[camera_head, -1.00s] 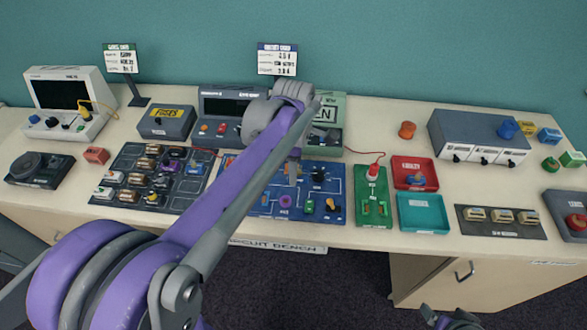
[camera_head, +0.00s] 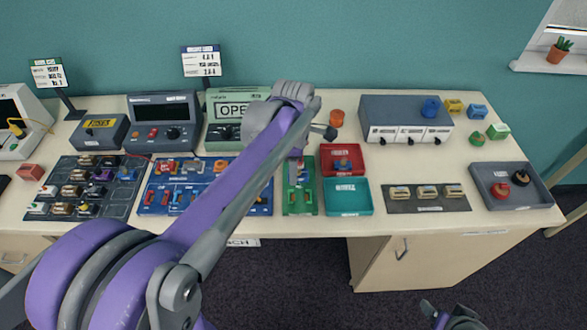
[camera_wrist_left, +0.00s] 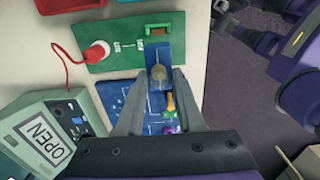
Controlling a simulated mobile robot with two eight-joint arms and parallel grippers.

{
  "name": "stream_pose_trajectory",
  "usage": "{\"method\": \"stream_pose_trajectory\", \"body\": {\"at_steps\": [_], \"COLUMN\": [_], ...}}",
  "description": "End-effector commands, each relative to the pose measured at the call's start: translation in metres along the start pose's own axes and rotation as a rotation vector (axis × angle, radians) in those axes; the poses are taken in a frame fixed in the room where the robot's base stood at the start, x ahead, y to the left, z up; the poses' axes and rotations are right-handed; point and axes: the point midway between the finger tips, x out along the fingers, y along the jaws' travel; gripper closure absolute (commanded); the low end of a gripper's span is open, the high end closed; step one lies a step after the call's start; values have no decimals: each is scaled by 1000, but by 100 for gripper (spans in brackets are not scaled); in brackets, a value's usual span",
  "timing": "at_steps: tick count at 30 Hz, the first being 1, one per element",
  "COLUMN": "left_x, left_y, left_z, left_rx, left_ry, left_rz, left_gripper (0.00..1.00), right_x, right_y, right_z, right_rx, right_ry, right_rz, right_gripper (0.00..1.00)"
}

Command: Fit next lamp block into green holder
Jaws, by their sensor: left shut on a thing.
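My left gripper (camera_wrist_left: 158,88) is shut on a blue block with a pale, rounded bulb (camera_wrist_left: 158,72) on it. A red plug (camera_wrist_left: 97,52) with a red cable sits on the panel. My right gripper (camera_head: 437,316) is partly seen at the bottom edge.
A blue circuit board (camera_head: 160,200) lies left of the green panel. A red tray (camera_head: 328,170) and a teal tray (camera_head: 358,207) stand to its right. A mint-green device marked OPEN (camera_head: 222,98) is behind. Bench front right of the teal tray holds a dark rack (camera_head: 430,205).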

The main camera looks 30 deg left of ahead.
Motion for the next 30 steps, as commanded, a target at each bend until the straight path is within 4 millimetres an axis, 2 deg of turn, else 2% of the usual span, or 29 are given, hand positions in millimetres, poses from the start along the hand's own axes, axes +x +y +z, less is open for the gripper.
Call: {"method": "stream_pose_trajectory", "body": {"at_steps": [11, 30], "left_x": [8, 67], "left_y": [-1, -1], "left_z": [0, 0], "left_rx": [-6, -5], "left_ry": [1, 1], "left_rz": [-1, -1], "left_gripper": [100, 100], "right_x": [4, 36], "right_y": [0, 0], "right_z": [5, 41], "right_rx": [0, 0], "right_ry": [-5, -35], "right_rz": [0, 0], "right_gripper": [21, 21]}}
